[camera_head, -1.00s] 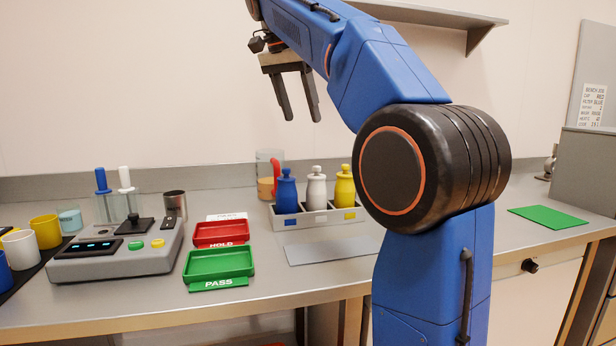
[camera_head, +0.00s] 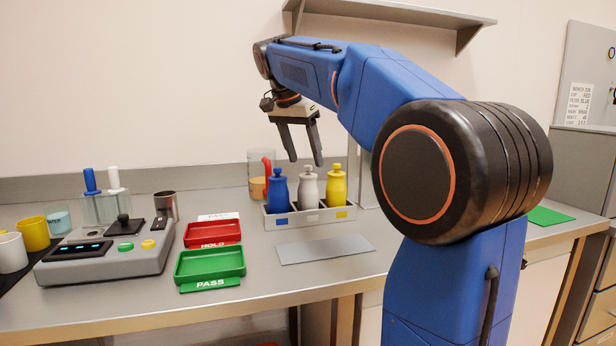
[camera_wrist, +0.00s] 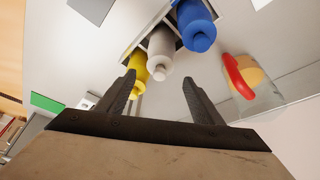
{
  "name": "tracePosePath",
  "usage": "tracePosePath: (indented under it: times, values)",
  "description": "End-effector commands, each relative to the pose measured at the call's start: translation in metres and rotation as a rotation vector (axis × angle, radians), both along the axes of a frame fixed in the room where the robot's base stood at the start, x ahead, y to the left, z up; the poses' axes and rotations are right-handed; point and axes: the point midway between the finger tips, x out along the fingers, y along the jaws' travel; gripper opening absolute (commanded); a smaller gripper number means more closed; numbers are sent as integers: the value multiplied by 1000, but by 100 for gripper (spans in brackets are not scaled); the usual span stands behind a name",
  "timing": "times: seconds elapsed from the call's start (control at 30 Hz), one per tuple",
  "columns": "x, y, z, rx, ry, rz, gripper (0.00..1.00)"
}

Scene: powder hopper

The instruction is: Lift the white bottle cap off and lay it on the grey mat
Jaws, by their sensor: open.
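The white bottle (camera_head: 308,190) stands upright in the middle slot of a grey rack (camera_head: 285,219), with its white cap (camera_head: 308,170) on top. The blue bottle (camera_head: 278,192) is on its left and the yellow bottle (camera_head: 336,188) on its right. The grey mat (camera_head: 325,249) lies bare in front of the rack. My gripper (camera_head: 305,163) is open and empty, above and close to the bottle tops. In the wrist view, the white cap (camera_wrist: 159,72) shows between and beyond my open fingertips (camera_wrist: 157,80).
Red HOLD (camera_head: 212,232) and green PASS (camera_head: 210,265) trays lie left of the mat. A grey device (camera_head: 105,256) stands farther left. A clear jug with a red handle (camera_head: 260,170) is behind the rack. A shelf (camera_head: 395,12) overhangs the back wall.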

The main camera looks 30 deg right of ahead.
Motion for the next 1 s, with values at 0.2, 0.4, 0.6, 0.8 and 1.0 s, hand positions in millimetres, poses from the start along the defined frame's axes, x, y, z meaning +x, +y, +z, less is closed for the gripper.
tracePosePath:
  times: [0.2,0.4,0.6,0.8,1.0]
  values:
    - [3,-12,-28,0,2,-2,60]
    - [5,-16,-39,0,0,0,60]
    - [5,-16,-39,0,0,0,60]
    - [5,-16,-39,0,0,0,17]
    - [5,-16,-39,0,0,0,17]
